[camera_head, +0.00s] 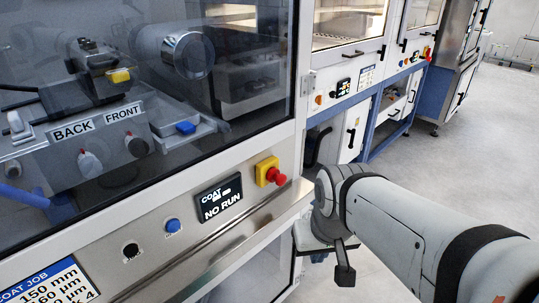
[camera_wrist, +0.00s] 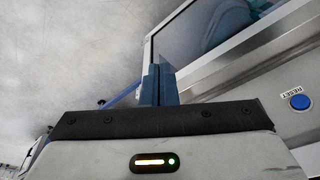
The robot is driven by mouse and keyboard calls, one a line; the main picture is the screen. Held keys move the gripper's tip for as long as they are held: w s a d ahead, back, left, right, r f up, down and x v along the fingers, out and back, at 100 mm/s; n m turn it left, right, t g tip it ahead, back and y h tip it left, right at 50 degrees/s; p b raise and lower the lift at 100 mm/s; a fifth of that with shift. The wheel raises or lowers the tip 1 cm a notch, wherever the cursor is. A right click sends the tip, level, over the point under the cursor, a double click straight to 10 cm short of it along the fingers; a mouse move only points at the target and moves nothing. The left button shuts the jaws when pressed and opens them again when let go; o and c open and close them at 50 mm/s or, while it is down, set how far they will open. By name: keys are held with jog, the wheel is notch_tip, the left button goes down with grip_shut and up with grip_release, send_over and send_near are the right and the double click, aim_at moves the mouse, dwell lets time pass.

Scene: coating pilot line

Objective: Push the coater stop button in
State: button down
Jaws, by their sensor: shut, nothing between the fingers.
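The coater stop button is a red mushroom head (camera_head: 277,178) on a yellow box, on the coater's front panel in the head view. It looks undamaged, but how far in it stands is hard to tell. I do not see it in the wrist view. My gripper's fingers (camera_wrist: 160,82) are together and empty in the wrist view, in front of the coater's frame and panel. In the head view my arm's end is just right of the stop button, and the fingers cannot be made out clearly there.
A display (camera_head: 219,198) reading NO RUN, a blue button (camera_head: 172,226) and a black knob (camera_head: 131,250) lie left of the stop. The blue RESET button (camera_wrist: 299,102) shows in the wrist view. The coater's glass window (camera_head: 150,110) is above. Floor at right is clear.

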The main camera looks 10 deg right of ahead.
aim_at(284, 182)
jog(key=w+a+f+m+g+y+b, duration=0.1)
jog(key=w+a+f+m+y, duration=0.15)
jog(key=m+y, duration=0.3)
jog(key=w+a+f+m+g+y+b, duration=0.1)
jog(key=w+a+f+m+y+b, duration=0.1)
jog(key=f+m+y, duration=0.4)
jog(key=w+d+m+t+b, duration=0.1)
jog(key=w+d+m+t, duration=1.1)
jog(key=m, duration=0.5)
jog(key=shift+w+d+r+t+h+b, duration=0.35)
jog(key=shift+d+r+t+h, duration=0.1)
jog(key=shift+d+t, duration=0.65)
jog(key=p+x, duration=0.1)
jog(key=x, duration=1.3)
jog(key=shift+s+a+f+p, duration=0.1)
jog(key=shift+p, duration=0.25)
